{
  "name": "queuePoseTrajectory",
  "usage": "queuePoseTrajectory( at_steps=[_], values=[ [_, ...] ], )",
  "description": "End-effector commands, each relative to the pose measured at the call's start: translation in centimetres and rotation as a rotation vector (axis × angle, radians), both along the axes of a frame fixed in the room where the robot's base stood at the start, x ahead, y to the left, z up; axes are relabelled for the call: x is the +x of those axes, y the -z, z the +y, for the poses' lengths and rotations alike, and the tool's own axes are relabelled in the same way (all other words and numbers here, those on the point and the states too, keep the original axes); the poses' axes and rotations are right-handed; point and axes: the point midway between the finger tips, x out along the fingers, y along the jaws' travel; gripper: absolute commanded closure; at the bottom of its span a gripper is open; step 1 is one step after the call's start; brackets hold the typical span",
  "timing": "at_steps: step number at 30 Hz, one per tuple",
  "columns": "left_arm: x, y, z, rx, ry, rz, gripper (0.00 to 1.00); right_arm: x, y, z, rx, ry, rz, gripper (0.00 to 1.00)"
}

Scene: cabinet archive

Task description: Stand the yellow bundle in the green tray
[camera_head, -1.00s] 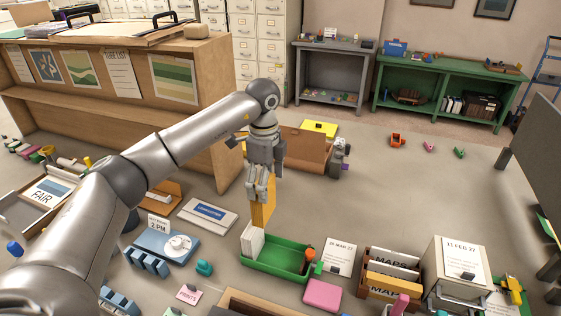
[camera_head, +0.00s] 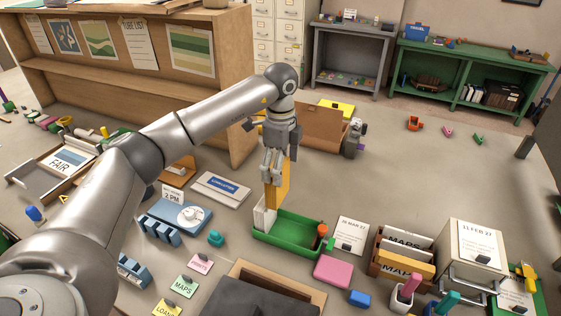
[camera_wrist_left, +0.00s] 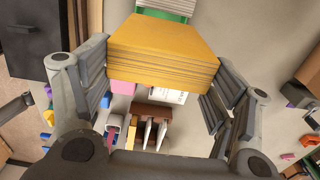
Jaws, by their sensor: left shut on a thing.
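My left gripper (camera_head: 273,165) is shut on the yellow bundle (camera_head: 284,185), which hangs upright below the fingers at the back left part of the green tray (camera_head: 288,251). In the left wrist view the yellow bundle (camera_wrist_left: 165,47) sits between the two fingers, with a bit of green and white beyond it. A white bundle (camera_head: 264,215) stands at the tray's left end, close beside the yellow one. Whether the yellow bundle's lower end touches the tray floor I cannot tell. My right gripper is not in view.
An orange-topped item (camera_head: 322,230) stands at the tray's right end. A pink block (camera_head: 333,271) lies in front of it, and a box of map folders (camera_head: 403,255) stands further right. A blue-grey machine (camera_head: 178,216) is to the left. The tray's middle is free.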

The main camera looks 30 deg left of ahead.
Motion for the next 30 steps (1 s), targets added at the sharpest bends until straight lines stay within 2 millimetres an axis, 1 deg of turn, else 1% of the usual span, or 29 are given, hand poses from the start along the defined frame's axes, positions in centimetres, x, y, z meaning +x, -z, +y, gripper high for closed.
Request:
queuePoseTrajectory(
  at_steps=[1, 10, 21, 25, 30],
  values=[
    [0.0, 1.0, 0.0, 0.0, 0.0, 0.0, 0.46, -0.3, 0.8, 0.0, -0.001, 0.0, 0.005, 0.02],
    [0.0, 4.3, 0.0, 0.001, 0.0, 0.001, 0.46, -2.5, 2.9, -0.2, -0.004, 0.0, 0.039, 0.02],
    [0.0, 8.3, 0.0, 0.0, 0.0, 0.001, 0.46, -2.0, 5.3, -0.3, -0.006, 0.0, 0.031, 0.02],
    [0.0, 9.4, 0.0, -0.001, 0.0, 0.0, 0.46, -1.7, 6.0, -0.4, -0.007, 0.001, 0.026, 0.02],
    [0.0, 10.4, 0.0, -0.001, 0.0, -0.001, 0.46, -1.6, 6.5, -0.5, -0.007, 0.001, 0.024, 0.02]
  ],
)
